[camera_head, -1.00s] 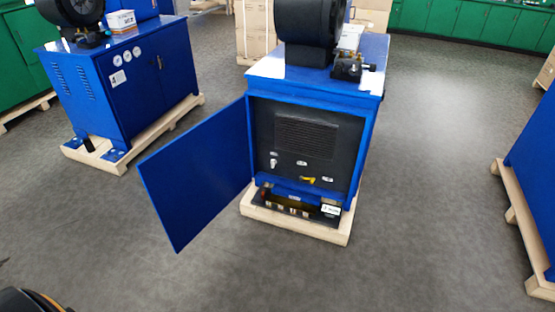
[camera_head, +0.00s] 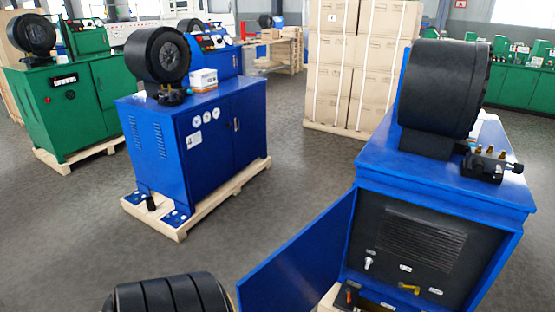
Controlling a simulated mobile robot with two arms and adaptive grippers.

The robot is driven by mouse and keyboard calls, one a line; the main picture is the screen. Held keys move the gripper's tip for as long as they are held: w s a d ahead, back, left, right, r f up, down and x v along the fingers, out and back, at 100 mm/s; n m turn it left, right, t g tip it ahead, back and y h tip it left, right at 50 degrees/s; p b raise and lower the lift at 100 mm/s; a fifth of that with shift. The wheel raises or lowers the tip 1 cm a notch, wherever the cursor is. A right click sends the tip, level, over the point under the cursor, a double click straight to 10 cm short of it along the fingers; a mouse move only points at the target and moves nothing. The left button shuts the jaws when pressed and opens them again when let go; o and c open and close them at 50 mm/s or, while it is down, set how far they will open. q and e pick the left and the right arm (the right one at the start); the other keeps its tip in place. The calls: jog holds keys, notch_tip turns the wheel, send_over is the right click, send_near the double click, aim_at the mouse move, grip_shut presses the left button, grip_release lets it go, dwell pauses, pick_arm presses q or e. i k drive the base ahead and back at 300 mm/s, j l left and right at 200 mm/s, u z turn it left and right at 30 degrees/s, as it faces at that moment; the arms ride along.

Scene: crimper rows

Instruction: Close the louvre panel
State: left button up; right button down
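The blue louvre panel (camera_head: 303,262) is a flat door standing open on the left side of the right-hand blue machine (camera_head: 440,172). It swings out toward me and to the left, hinged at the cabinet's left front edge. Its lower part is cut off by the picture's bottom edge, and no louvres show on the face I see. The open cabinet shows a dark inner plate with a slotted grille (camera_head: 422,240), a small white-tagged switch and a yellow handle (camera_head: 408,288). Neither of my grippers can be seen.
A dark ribbed rounded shape (camera_head: 168,296) is at the bottom edge, left of the panel. Another blue machine (camera_head: 200,140) stands on a wooden pallet at left. Stacked cartons (camera_head: 360,70) stand behind. Grey floor (camera_head: 300,165) is clear between the machines.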

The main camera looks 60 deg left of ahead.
aim_at(295, 279)
jog(key=k+j, duration=0.1)
jog(key=j, duration=1.4)
jog(key=k+j, duration=0.15)
jog(key=j, duration=1.3)
jog(key=k, duration=0.05)
